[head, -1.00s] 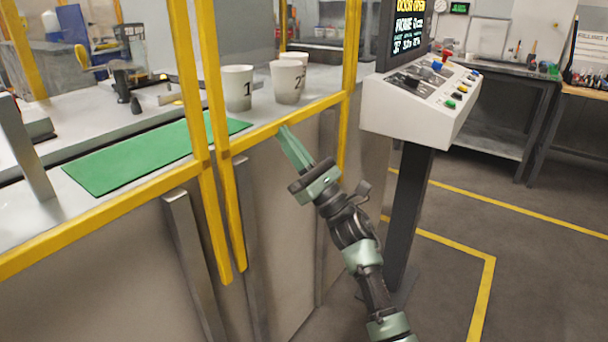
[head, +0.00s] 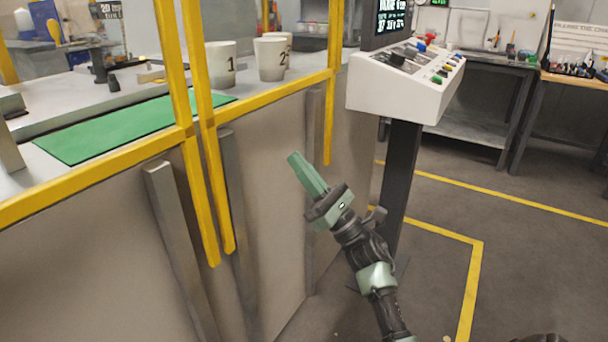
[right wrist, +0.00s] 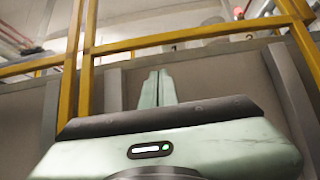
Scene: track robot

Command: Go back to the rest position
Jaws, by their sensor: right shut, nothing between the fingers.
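My right gripper (head: 295,158) is shut and empty, its green fingers together and pointing up and left. It hangs in free air in front of the grey cabinet panel, below the yellow frame rail. In the right wrist view the shut fingers (right wrist: 158,75) point up toward the panel and rail. My left gripper is not in view.
A yellow frame (head: 205,125) edges the bench with a green mat (head: 125,128) and numbered white cups (head: 221,66). A control console (head: 405,88) on a dark post (head: 402,180) stands close right of my right arm. Floor at right is open, with yellow lines.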

